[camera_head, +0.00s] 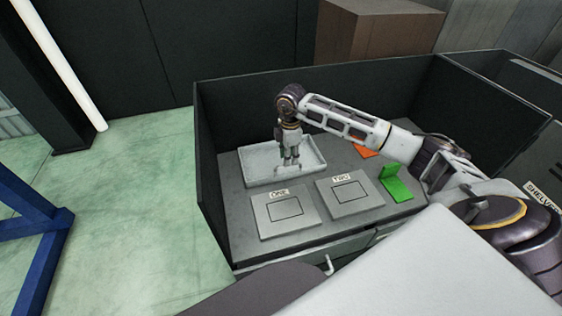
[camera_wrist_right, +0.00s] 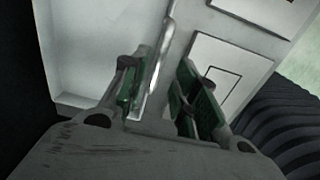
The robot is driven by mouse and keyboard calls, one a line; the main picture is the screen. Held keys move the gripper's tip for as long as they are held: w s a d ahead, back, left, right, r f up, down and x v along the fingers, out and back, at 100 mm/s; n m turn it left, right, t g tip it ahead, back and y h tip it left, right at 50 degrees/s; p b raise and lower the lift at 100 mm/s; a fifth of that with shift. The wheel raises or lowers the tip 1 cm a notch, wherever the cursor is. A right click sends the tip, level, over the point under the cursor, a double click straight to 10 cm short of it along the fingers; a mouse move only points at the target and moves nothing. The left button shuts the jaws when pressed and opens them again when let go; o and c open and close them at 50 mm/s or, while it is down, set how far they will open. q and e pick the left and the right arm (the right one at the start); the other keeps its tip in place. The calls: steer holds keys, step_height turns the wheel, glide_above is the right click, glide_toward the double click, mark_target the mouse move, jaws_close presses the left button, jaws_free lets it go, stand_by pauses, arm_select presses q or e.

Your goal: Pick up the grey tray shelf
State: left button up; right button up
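The grey tray shelf (camera_head: 262,158) is a shallow, light grey rectangular tray with a raised rim. It lies on the grey worktop at the far left of the bin-like station. My right gripper (camera_head: 290,160) points down at the tray's right part, near its front rim. In the right wrist view, the tray (camera_wrist_right: 95,45) fills the left side. There the right gripper's green-padded fingers (camera_wrist_right: 163,92) are apart, with the tray's rim running between them. I cannot tell whether either finger touches the rim. My left gripper is not in view.
Two square plates, labelled ONE (camera_head: 283,211) and TWO (camera_head: 348,192), lie in front of the tray. A green bracket (camera_head: 396,184) and an orange piece (camera_head: 366,151) lie to the right. Dark walls (camera_head: 225,180) enclose the worktop's left and back.

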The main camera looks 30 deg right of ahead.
step_height(320, 180, down, 4)
steer(key=shift+r, duration=0.25)
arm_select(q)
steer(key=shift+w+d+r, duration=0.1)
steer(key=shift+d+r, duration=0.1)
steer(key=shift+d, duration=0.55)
arm_select(e)
steer(key=shift+f, duration=0.7)
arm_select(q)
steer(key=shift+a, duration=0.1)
